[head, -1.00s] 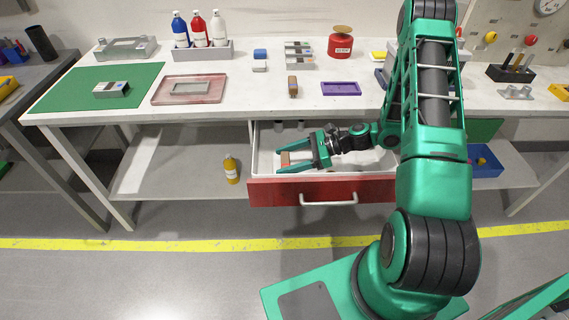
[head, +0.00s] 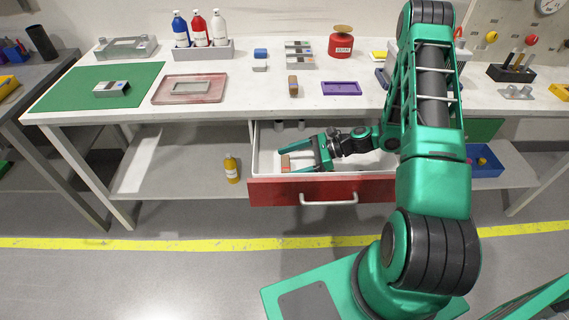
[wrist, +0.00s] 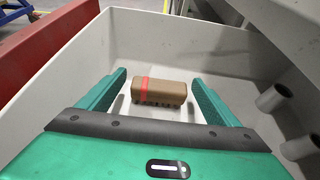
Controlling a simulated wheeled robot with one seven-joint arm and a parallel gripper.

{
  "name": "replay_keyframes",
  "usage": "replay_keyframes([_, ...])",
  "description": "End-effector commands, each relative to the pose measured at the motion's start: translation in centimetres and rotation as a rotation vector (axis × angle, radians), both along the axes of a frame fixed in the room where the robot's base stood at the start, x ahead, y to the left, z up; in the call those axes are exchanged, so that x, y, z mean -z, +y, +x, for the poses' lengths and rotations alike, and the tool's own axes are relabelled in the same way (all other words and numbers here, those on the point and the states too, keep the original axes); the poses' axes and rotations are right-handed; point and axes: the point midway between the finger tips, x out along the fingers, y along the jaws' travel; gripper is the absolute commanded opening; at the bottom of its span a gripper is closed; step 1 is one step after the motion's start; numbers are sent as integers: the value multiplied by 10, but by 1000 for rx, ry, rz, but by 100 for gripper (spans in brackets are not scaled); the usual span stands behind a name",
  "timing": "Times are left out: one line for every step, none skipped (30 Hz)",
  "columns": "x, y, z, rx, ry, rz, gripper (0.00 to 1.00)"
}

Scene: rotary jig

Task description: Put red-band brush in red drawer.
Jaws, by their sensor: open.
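The red drawer (head: 270,194) is pulled open under the table; its light inner tray also shows in the wrist view (wrist: 85,65). The red-band brush (wrist: 165,92), a brown block with a red band near its left end and dark bristles below, lies inside the drawer on the tray floor. It also shows in the head view (head: 285,163). My gripper (wrist: 158,82) is open inside the drawer, one green finger on each side of the brush, with gaps showing between fingers and brush.
Grey cylinders (wrist: 273,97) stand along the drawer's inner wall at the right of the wrist view. A second brown brush-like block (head: 293,87) is on the tabletop. A yellow bottle (head: 231,168) stands on the shelf left of the drawer.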

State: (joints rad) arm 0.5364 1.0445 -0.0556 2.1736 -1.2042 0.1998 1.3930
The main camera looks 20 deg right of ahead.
Motion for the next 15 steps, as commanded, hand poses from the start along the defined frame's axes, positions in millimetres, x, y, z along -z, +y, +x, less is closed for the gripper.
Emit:
replay_keyframes([-3, -7, -1, 5, -1, -1, 85])
replay_keyframes([-4, -11, -2, 5, -2, -2, 85])
replay_keyframes([-7, -18, -5, 5, -1, -1, 85])
replay_keyframes([-10, -23, -6, 6, -2, -2, 85])
replay_keyframes([-12, -28, -8, 6, -2, -2, 85])
replay_keyframes([-15, -36, -10, 6, -2, -2, 85])
replay_keyframes([-17, -41, -12, 6, -2, -2, 85])
replay_keyframes([-20, -46, -14, 5, -2, -2, 85])
replay_keyframes([-23, -54, -16, 6, -2, -2, 85])
replay_keyframes([-25, -59, -18, 4, -2, -2, 85])
replay_keyframes([-27, -64, -19, 5, -3, -2, 85])
replay_keyframes([-30, -70, -22, 4, -2, -2, 85])
replay_keyframes([-32, -74, -23, 4, -2, -2, 85])
replay_keyframes([-34, -78, -25, 3, -2, -2, 85])
replay_keyframes([-36, -83, -26, 3, -2, -1, 85])
